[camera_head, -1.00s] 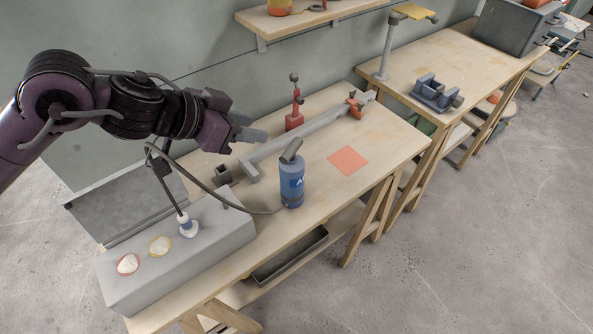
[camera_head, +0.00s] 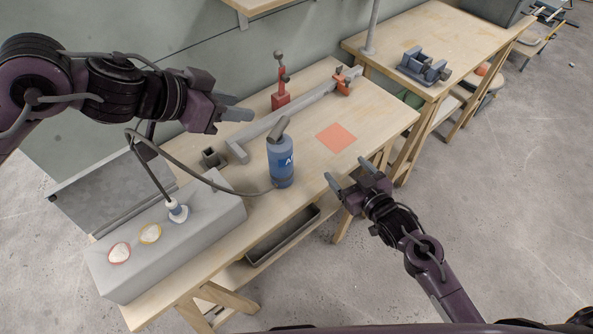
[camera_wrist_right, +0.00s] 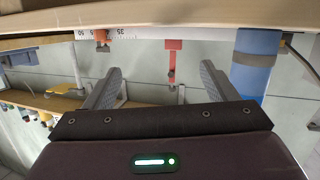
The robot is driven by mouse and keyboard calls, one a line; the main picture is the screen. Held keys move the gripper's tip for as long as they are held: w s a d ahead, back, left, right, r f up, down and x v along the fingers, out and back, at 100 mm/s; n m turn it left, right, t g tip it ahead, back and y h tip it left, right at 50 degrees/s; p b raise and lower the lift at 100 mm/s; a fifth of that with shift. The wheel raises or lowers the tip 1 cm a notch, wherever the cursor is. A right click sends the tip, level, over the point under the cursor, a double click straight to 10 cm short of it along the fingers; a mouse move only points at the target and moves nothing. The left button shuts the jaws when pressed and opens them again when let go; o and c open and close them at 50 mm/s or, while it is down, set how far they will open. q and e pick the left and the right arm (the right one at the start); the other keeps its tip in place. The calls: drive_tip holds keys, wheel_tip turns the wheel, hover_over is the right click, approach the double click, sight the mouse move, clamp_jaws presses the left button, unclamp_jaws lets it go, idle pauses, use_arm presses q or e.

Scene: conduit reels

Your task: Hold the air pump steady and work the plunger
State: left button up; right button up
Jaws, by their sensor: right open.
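The air pump (camera_head: 281,163) is a blue cylinder with a grey handle (camera_head: 278,129) at its top. It stands upright on the workbench, and a hose (camera_head: 235,190) leads from its base to the left. In the right wrist view, the blue pump body (camera_wrist_right: 252,65) shows right of the fingers. My left gripper (camera_head: 238,107) is above the bench, left of and above the pump in the picture, apart from it; its fingertips look parted and empty. My right gripper (camera_head: 347,174) is open and empty at the bench's front edge, right of the pump.
A grey block (camera_head: 200,228) with round ports fills the bench's left end. A second bench (camera_head: 460,40) stands to the right.

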sight(288, 164)
drive_tip(key=a+r+y, duration=0.1)
drive_tip(key=a, duration=0.3)
drive_tip(key=s+a+r+n+y, duration=0.1)
drive_tip(key=a+r, duration=0.1)
drive_tip(key=a, duration=0.2)
drive_tip(key=s+a+r+y, duration=0.1)
drive_tip(key=a+y, duration=0.1)
drive_tip(key=a, duration=0.3)
drive_tip(key=shift+r+t, duration=0.3)
drive_tip(key=shift+r, duration=0.05)
drive_tip(key=shift+w+a, duration=0.15)
drive_tip(key=shift+a, duration=0.15)
drive_tip(key=shift+x, duration=3.5)
drive_tip(key=c, duration=1.3)
